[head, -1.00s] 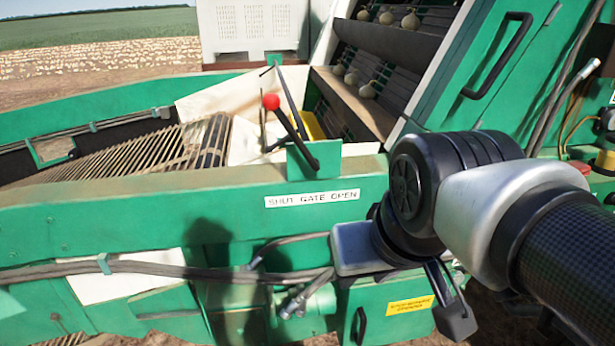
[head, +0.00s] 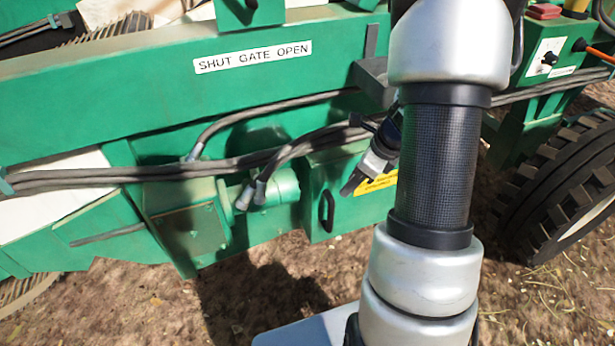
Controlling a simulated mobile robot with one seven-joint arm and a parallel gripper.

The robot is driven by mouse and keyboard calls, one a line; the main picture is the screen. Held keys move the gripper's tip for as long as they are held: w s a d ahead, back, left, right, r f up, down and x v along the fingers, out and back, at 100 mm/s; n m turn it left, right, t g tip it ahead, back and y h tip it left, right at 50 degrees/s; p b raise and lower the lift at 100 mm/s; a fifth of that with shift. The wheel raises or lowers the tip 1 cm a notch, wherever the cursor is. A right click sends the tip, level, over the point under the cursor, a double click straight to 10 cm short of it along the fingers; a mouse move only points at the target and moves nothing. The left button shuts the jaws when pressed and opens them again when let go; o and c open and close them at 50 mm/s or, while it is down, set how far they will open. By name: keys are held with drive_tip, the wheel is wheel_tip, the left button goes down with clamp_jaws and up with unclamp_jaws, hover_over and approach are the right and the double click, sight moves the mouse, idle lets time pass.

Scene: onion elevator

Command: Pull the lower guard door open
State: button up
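The lower guard door (head: 346,212) is a green panel low on the machine, with a black upright handle (head: 327,211) on its left part and a yellow label (head: 377,184) at its upper right. It looks shut. My gripper (head: 354,160) is just above and right of the handle in the picture, in front of the door's upper part, and seems apart from the handle. A dark fingertip points down and left towards the handle. My arm hides part of the gripper and the door's right side, and the finger gap is not clear. Nothing shows held.
Cables (head: 150,172) run along the machine above the door. A motor-like green housing (head: 190,230) sits left of it. A beam labelled SHUT GATE OPEN (head: 252,56) is above. A large tyre (head: 560,185) stands at right. Bare soil (head: 235,300) lies below.

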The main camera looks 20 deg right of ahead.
sight(331, 214)
drive_tip(key=shift+m, duration=0.6)
drive_tip(key=b+x, duration=0.2)
drive_tip(key=x, duration=0.4)
drive_tip(key=d+b+x, duration=0.1)
drive_tip(key=x, duration=0.5)
drive_tip(key=d+b+x, duration=0.1)
drive_tip(key=b+x, duration=0.1)
drive_tip(key=x, duration=0.5)
drive_tip(key=shift+s+a+f+b, duration=0.1)
drive_tip(key=shift+s+f+b, duration=0.15)
drive_tip(key=shift+f, duration=0.2)
drive_tip(key=shift+c, duration=0.5)
clamp_jaws()
